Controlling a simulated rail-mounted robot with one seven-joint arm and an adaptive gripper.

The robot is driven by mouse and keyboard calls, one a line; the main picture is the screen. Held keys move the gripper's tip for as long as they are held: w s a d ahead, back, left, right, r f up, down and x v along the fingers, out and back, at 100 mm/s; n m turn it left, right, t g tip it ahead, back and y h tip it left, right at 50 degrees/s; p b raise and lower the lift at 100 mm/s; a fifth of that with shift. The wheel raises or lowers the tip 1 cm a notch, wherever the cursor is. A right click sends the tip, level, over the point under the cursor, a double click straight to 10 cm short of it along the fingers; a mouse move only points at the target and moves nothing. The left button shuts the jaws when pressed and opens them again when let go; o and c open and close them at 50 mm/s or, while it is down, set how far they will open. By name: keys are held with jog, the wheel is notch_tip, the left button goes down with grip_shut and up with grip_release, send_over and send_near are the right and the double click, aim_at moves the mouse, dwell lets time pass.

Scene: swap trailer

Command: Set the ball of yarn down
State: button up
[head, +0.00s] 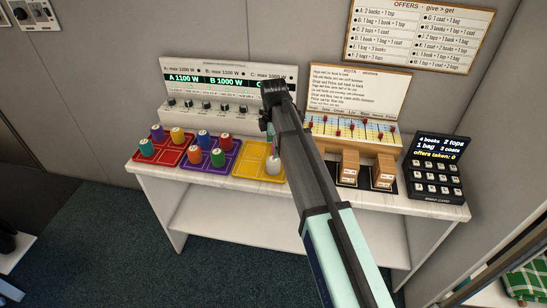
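I cannot make out a ball of yarn in the head view. My arm reaches from the bottom right up over the white table (150,168). Its dark far end, where my gripper (267,122) is, hangs above the yellow tray (246,160). The fingers are too small and too hidden by the arm to tell open from shut, or whether they hold anything. A small whitish rounded piece (273,167) is at the right of the yellow tray, below the arm's end, partly hidden by the arm.
A red tray (163,160) and a purple tray (196,172) hold several coloured cylinders. A panel with knobs (205,108) stands behind them. Right of my arm are a slider board (355,130), wooden blocks (383,171) and a black keypad (437,180). A lower shelf (240,220) looks empty.

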jog(key=shift+r, duration=0.85)
